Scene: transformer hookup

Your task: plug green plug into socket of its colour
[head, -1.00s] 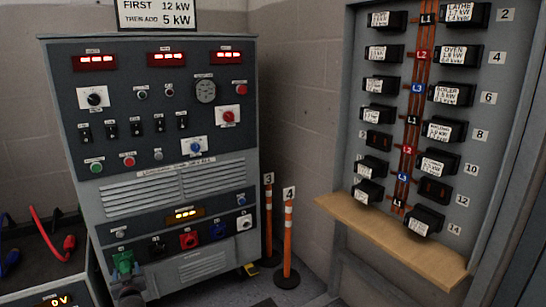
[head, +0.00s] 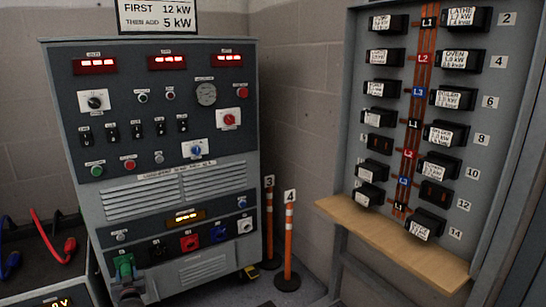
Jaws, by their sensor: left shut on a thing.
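The green plug (head: 124,266) is at the left end of the socket row low on the grey cabinet (head: 165,130). My left gripper (head: 127,284) comes up from the bottom edge and is shut on the green plug. The plug covers the leftmost socket, so I cannot see that socket's colour or whether the plug is fully seated. To the right in the row are a black socket (head: 157,249), a red socket (head: 189,242), a blue socket (head: 218,233) and a white socket (head: 245,226). My right gripper is not in view.
A red cable (head: 48,240) and a blue cable (head: 10,258) lie on a case at the left. Two orange posts (head: 289,240) stand right of the cabinet. A breaker panel (head: 352,130) with a wooden shelf (head: 395,238) is at the right.

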